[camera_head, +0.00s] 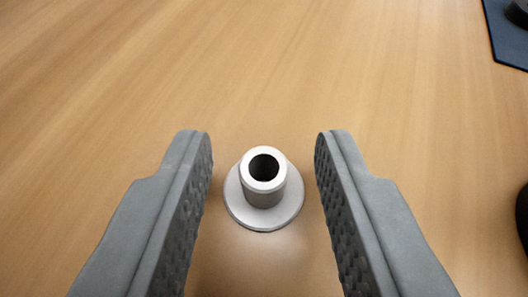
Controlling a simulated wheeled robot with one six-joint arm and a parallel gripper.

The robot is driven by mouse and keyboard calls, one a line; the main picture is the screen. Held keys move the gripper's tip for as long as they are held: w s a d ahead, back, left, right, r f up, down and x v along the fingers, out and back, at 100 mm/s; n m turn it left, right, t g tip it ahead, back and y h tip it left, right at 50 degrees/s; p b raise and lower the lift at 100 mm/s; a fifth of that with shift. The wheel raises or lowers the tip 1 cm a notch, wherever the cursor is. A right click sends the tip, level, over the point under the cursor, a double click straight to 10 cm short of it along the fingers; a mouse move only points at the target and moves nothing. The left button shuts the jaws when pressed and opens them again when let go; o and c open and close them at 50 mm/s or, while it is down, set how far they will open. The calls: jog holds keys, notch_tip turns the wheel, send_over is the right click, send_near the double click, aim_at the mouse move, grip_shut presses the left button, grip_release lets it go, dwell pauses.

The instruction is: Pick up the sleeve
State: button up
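The sleeve (263,196) is a light grey, hollow cylinder with a wide round flange at its base. It stands upright on the wooden table in the middle of the camera view, its dark bore facing up. My gripper (263,140) is open, with one grey textured finger on each side of the sleeve. A gap shows between the sleeve and each finger, so neither appears to touch it. The fingers' height above the table is hard to tell.
A dark blue mat (506,38) with a dark object (517,12) on it is at the top right corner. Part of a black object (523,214) shows at the right edge. The wooden table (230,65) is clear beyond the sleeve and to the left.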

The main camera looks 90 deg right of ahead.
grip_shut()
